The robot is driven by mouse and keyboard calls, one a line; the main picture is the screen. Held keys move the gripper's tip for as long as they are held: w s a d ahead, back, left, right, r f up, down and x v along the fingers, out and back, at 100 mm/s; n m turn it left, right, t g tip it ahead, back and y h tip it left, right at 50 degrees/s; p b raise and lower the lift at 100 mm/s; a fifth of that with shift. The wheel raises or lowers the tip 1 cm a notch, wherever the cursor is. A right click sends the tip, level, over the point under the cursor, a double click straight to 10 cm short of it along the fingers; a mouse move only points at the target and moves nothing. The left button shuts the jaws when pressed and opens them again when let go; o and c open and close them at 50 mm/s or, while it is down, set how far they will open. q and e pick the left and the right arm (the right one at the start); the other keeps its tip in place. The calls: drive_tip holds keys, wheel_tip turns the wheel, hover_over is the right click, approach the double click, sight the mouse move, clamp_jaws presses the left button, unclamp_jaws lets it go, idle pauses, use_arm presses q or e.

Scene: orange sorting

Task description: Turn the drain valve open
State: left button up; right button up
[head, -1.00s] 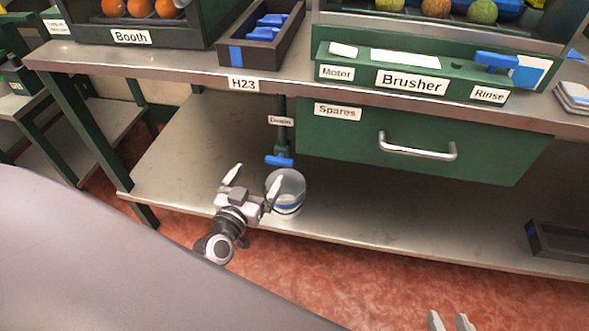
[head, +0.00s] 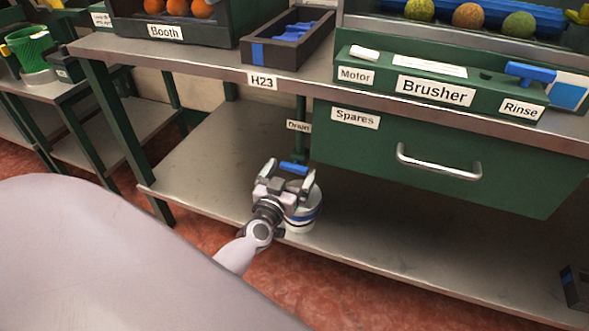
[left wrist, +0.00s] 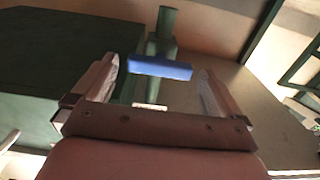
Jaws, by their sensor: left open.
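The drain valve's blue handle (head: 294,167) sits low on the green drain pipe (head: 300,110), under the small Drain label (head: 298,126). My left gripper (head: 287,174) is open right in front of the handle. In the left wrist view the blue handle (left wrist: 160,67) lies crosswise between the two spread fingers (left wrist: 157,85), with gaps on both sides. I cannot tell how deep it is between them. A clear jar with a blue band (head: 304,210) stands on the lower shelf below the valve, partly hidden by my left gripper. My right gripper is not in view.
The green Spares drawer (head: 450,165) with a metal handle is right of the pipe. The lower shelf (head: 205,160) is mostly bare. The Brusher panel (head: 440,85) with a blue Rinse handle and a dark tray (head: 288,42) are above.

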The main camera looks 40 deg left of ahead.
sight(296, 165)
use_arm(q)
drive_tip(key=shift+x, duration=1.3)
drive_tip(key=c, duration=0.9)
